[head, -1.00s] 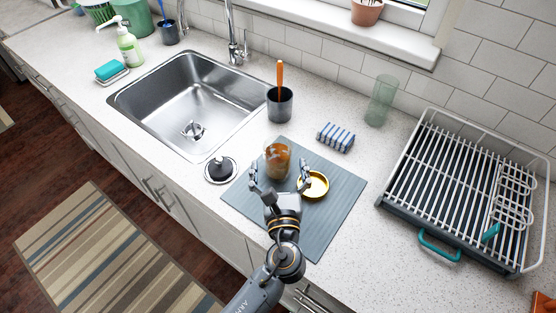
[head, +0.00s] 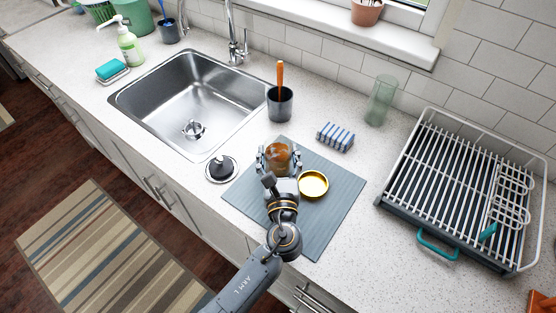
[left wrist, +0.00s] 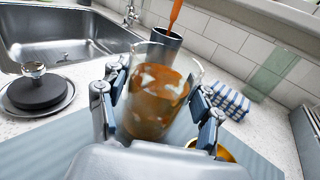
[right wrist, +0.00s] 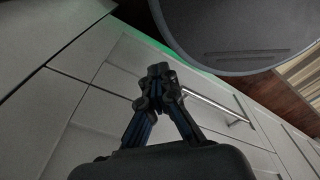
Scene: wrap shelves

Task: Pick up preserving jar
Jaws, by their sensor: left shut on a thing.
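The preserving jar (head: 281,156) is clear glass with brown-orange and white residue. It stands on the grey-blue mat (head: 333,215) beside the sink, and in the left wrist view the jar (left wrist: 156,100) looks upright. My left gripper (head: 279,160) is shut on it, with one finger on each side. In the left wrist view the left gripper (left wrist: 157,108) touches both sides of the jar. A gold lid (head: 313,184) lies on the mat right of the jar. My right gripper (right wrist: 160,88) has its fingertips together, empty, in front of cabinet fronts.
A black sink plunger or stopper (head: 221,169) sits left of the mat. A dark cup (head: 280,104) with an orange handle, a striped sponge (head: 335,137) and a green glass (head: 380,99) stand behind. A dish rack (head: 465,185) is at right, the sink (head: 190,105) at left.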

